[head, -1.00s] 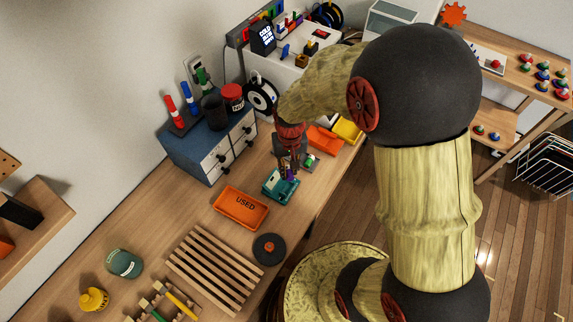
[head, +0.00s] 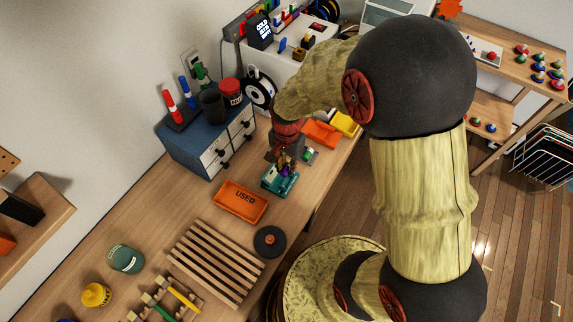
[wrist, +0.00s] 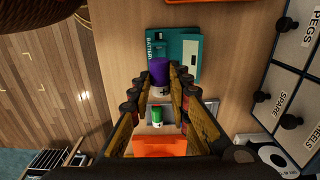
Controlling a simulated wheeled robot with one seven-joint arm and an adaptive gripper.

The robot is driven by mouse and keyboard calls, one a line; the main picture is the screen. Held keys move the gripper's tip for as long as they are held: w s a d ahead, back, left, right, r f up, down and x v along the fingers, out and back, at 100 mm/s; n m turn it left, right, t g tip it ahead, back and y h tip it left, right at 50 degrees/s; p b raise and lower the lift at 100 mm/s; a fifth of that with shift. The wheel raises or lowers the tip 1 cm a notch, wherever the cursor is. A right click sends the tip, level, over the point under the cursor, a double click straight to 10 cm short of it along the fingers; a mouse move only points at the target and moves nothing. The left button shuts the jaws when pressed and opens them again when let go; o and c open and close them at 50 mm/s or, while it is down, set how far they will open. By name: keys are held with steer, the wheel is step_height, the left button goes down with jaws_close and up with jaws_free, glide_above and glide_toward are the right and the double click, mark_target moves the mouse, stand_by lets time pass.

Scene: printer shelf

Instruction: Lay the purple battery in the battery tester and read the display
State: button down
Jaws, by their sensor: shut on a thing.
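The purple battery (wrist: 159,70) is between the fingers of my gripper (wrist: 162,76), which is shut on it; a plus mark shows on its near end. The teal battery tester (wrist: 186,50) lies just beyond and beneath the battery in the wrist view. In the head view my gripper (head: 284,163) is right over the tester (head: 277,185), with a bit of purple showing at its tips. I cannot tell whether the battery touches the tester. The tester's display cannot be read here.
A green battery (wrist: 157,115) sits on a small grey holder beside the tester. The orange USED tray (head: 240,203) and a slatted wooden rack (head: 213,264) lie nearer. A blue drawer cabinet (head: 190,148) stands behind. Orange and yellow bins (head: 345,124) are to the right.

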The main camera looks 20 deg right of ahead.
steer(key=shift+f+b, duration=1.5)
steer(key=shift+f, duration=1)
steer(key=shift+f, duration=0.2)
steer(key=shift+f, duration=0.35)
steer(key=shift+f+b, duration=0.2)
steer(key=shift+b, duration=0.1)
steer(key=shift+f, duration=0.35)
steer(key=shift+f+b, duration=0.25)
steer(key=shift+b, duration=0.05)
stand_by(0.4)
steer(key=c, duration=1.6)
jaws_free()
